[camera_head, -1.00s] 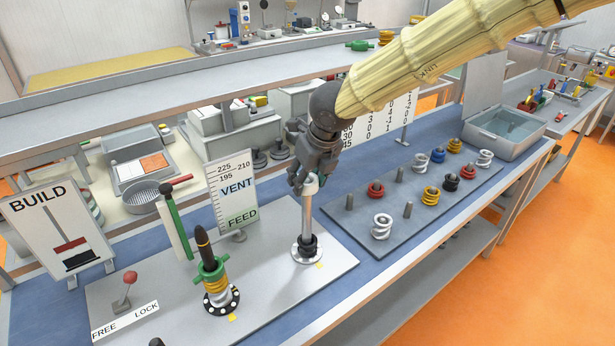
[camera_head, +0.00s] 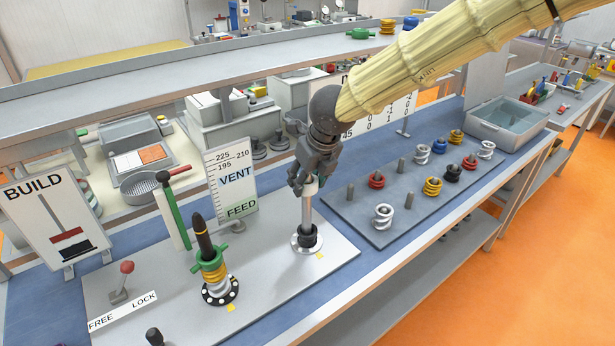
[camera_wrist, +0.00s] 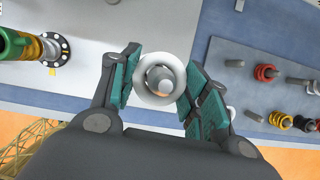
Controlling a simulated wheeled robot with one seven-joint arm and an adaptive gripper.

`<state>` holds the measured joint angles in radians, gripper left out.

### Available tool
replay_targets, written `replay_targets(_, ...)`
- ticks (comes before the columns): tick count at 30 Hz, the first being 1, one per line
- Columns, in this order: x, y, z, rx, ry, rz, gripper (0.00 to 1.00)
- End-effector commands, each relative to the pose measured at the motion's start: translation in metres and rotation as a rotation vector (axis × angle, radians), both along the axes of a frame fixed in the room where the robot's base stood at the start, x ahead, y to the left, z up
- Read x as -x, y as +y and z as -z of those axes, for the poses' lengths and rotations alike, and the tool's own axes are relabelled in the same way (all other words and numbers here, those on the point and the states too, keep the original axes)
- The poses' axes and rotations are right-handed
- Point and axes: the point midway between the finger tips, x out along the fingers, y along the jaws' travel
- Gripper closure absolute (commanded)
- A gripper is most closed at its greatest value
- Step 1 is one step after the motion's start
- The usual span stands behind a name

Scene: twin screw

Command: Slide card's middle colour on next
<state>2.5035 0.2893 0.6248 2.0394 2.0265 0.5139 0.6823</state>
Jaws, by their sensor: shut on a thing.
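The BUILD card (camera_head: 45,218) at the left shows a red band above a black one, with a dark upright line over them. My gripper (camera_head: 308,186) is at the top of the right-hand grey post (camera_head: 307,215). In the wrist view its teal-padded fingers (camera_wrist: 158,82) are on either side of a white ring (camera_wrist: 146,93), which surrounds the post's tip (camera_wrist: 160,78). A black ring (camera_head: 307,238) is at the post's foot. The left-hand post (camera_head: 201,228) has a dark tip, a green handled nut (camera_head: 211,262) and a yellow coil (camera_head: 214,276).
A grey tray (camera_head: 362,222) at the right carries pegs and several coils in white, red, yellow, black and blue. A red-knobbed lever (camera_head: 126,268) stands by the FREE/LOCK label. The VENT/FEED scale (camera_head: 232,185) stands behind the posts. An open grey box (camera_head: 505,128) is at the back right.

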Motion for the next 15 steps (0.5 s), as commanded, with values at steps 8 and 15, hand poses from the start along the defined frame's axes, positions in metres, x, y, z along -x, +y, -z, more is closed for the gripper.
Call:
replay_targets(8,0.000,0.000,0.012,0.000,0.000,0.000,0.79)
replay_targets(15,0.000,0.000,0.021,-0.001,-0.001,0.000,0.79)
